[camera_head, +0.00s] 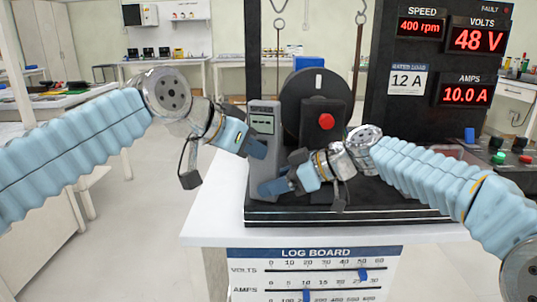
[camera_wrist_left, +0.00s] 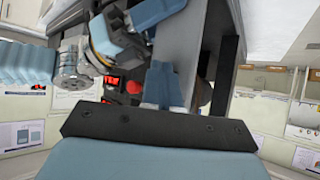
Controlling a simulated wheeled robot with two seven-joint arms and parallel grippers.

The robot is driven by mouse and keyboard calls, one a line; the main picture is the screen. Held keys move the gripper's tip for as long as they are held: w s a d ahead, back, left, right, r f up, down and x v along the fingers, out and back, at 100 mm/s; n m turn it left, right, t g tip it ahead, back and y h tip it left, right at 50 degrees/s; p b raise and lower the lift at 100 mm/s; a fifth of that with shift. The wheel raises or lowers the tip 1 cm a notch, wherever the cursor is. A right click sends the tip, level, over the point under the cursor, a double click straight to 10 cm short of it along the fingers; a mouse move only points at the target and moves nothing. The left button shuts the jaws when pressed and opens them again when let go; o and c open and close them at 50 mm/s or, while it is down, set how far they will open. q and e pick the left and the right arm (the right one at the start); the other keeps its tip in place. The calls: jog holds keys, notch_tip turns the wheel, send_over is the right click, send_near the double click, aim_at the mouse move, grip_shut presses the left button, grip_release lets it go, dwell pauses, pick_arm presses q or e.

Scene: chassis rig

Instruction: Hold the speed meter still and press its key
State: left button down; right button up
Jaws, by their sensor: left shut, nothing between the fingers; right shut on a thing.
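The speed meter (camera_head: 263,187) is a grey upright box with a small pale display near its top, in front of the black rig in the head view. My left gripper (camera_head: 256,148) is shut and empty, its dark tip in front of the meter's upper middle, just below the display. The key is not visible; the left fingertips may cover it. I cannot tell whether they touch the meter. My right gripper (camera_head: 279,181) comes from the right and is shut on the meter's lower part.
A panel (camera_head: 445,60) reads 400 rpm, 48 V and 10.0 A. The log board (camera_head: 315,272) hangs at the table's front. The white table (camera_head: 215,215) is clear at front left.

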pick_arm(q)
jog(key=shift+s+a, duration=0.15)
jog(key=shift+s, duration=0.6)
pick_arm(e)
jog(key=o, duration=0.9)
pick_arm(q)
jog(key=s, duration=0.3)
jog(key=s+a, duration=0.1)
jog(key=s, duration=0.1)
jog(key=shift+s+a, duration=0.2)
jog(key=shift+s, duration=0.2)
